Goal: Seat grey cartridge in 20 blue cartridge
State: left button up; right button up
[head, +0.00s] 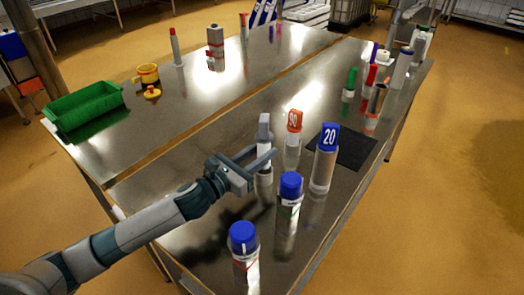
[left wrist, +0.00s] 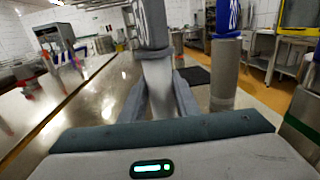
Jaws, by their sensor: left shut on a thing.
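The grey cartridge (head: 265,130) has a grey head and a pale body, and it stands upright between the fingers of my left gripper (head: 263,155). In the left wrist view the gripper (left wrist: 160,95) is shut on the body of the grey cartridge (left wrist: 152,25). I cannot tell whether its foot touches the table. The 20 blue cartridge (head: 329,137) is a blue numbered head on a steel-coloured cylinder, upright to the right and apart from the grey one. It also shows in the left wrist view (left wrist: 227,20). My right gripper is not in view.
An orange-headed cartridge (head: 294,121) stands close behind the grey one. Two blue-capped bottles (head: 290,187) (head: 243,238) stand in front. A dark mat (head: 356,150) lies behind the blue cartridge. Several bottles crowd the far right, and a green crate (head: 84,103) sits left.

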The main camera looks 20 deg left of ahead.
pick_arm(q)
jog(key=shift+f+b, duration=0.9)
jog(key=shift+f, duration=0.4)
dwell(0.4)
jog(key=shift+s+a+f, duration=0.1)
jog(key=shift+f, duration=0.2)
jog(key=shift+o, duration=0.2)
jog(key=shift+s+a+f+b, duration=0.1)
jog(key=shift+a+f+b, duration=0.1)
jog(key=shift+f+b, duration=0.55)
jog(key=shift+s+a+f, duration=0.1)
jog(key=shift+f, duration=0.1)
jog(key=shift+c, duration=0.5)
jog(key=shift+a+f+b, duration=0.15)
jog(key=shift+f+b, duration=0.2)
jog(key=shift+b, duration=0.05)
grip_shut()
jog(key=shift+r, duration=0.15)
jog(key=shift+r+p, duration=0.85)
jog(key=shift+p, duration=0.1)
jog(key=shift+w+d+r+p, duration=0.15)
jog(key=shift+d+r+p, duration=0.05)
jog(key=shift+r+p, duration=0.25)
jog(key=shift+w+d+r+p, duration=0.2)
jog(key=shift+r+p, duration=0.1)
jog(key=shift+r, duration=0.15)
jog(key=shift+r, duration=0.1)
